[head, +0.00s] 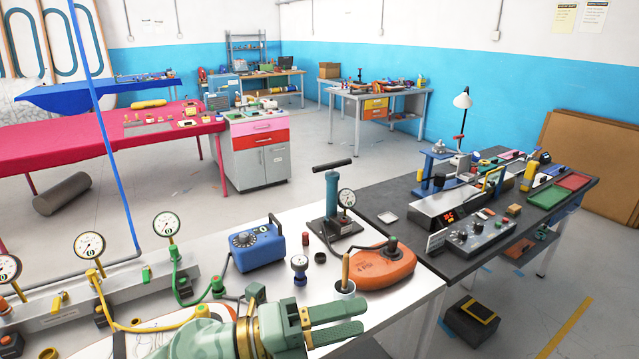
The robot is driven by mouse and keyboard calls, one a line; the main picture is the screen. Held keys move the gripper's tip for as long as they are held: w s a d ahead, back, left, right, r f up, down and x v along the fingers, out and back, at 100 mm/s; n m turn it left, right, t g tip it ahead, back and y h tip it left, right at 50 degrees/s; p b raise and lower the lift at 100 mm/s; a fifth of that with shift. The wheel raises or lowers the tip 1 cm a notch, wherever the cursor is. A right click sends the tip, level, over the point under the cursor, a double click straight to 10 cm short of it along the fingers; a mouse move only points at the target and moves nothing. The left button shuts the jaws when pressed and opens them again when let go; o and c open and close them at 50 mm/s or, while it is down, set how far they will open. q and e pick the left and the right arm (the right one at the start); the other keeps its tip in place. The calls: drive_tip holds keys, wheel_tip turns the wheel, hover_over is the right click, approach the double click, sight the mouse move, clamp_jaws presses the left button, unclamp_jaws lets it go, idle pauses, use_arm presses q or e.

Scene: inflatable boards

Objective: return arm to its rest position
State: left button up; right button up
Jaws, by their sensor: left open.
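My left gripper (355,319) is at the bottom centre of the head view, low over the front of the white table (426,285). It is green with a brass-coloured ring at the wrist, and its two fingers point right. The fingers are apart and I see nothing between them. The lower part of the arm is cut off by the frame's bottom edge. My right gripper is not in view.
A grey manifold with gauges and hoses (75,297) is at left. A dark bench (403,207) stands at right.

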use_arm(q)
drive_tip(key=w+a+r+n+t+y, duration=0.2)
drive_tip(key=a+n+t+y, duration=0.15)
drive_tip(key=n+t, duration=0.35)
drive_tip(key=w+a+r+n+t+y, duration=0.1)
drive_tip(key=w+a+n+t+y, duration=0.1)
drive_tip(key=a+n+t, duration=0.35)
drive_tip(key=a+f+n+t+y, duration=0.2)
drive_tip(key=a+f+n+y, duration=0.6)
drive_tip(key=a+n+y, duration=0.4)
drive_tip(key=s+a+f+n+g+y, duration=0.55)
drive_tip(key=s+a+f+g, duration=0.65)
drive_tip(key=s+f, duration=0.45)
drive_tip(key=s+d+f+g+h+b, duration=0.1)
drive_tip(key=s+d+f, duration=0.1)
drive_tip(key=f, duration=1.1)
drive_tip(key=s+d+f+g+h+b, duration=0.1)
drive_tip(key=s+d+f+g, duration=0.15)
drive_tip(key=f, duration=1.05)
drive_tip(key=s+f+n+g+h+b, duration=0.2)
drive_tip(key=s+f+n, duration=0.1)
drive_tip(key=s+f, duration=1.6)
drive_tip(key=shift+s, duration=0.35)
